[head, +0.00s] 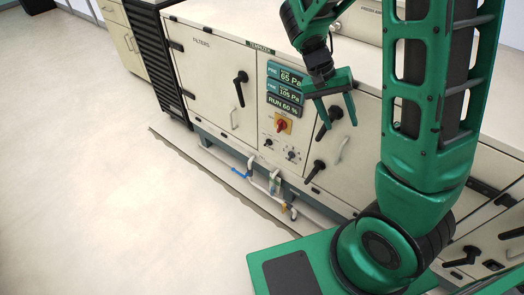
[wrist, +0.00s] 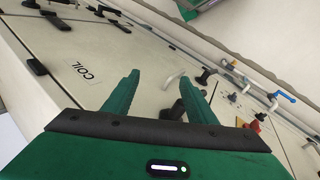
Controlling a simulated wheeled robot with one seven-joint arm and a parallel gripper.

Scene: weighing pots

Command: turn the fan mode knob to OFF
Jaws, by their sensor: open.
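The control panel on the beige unit holds two small dark knobs, a left one (head: 268,142) and a right one (head: 291,155). Their labels are too small to read, so I cannot tell which is the fan mode knob or where it points. A larger red knob on a yellow plate (head: 282,126) sits above them; it also shows at the right of the wrist view (wrist: 255,125). My gripper (head: 341,125) is open and empty, right of the panel and apart from the knobs. In the wrist view its fingers (wrist: 160,76) spread before the COIL door.
Displays (head: 286,85) above the red knob read "RUN 60 %" at the bottom. Black door handles (head: 240,88) and a handle (head: 315,170) stick out beside the panel. Pipes with a blue valve (head: 240,173) run below. The floor (head: 90,150) at left is clear.

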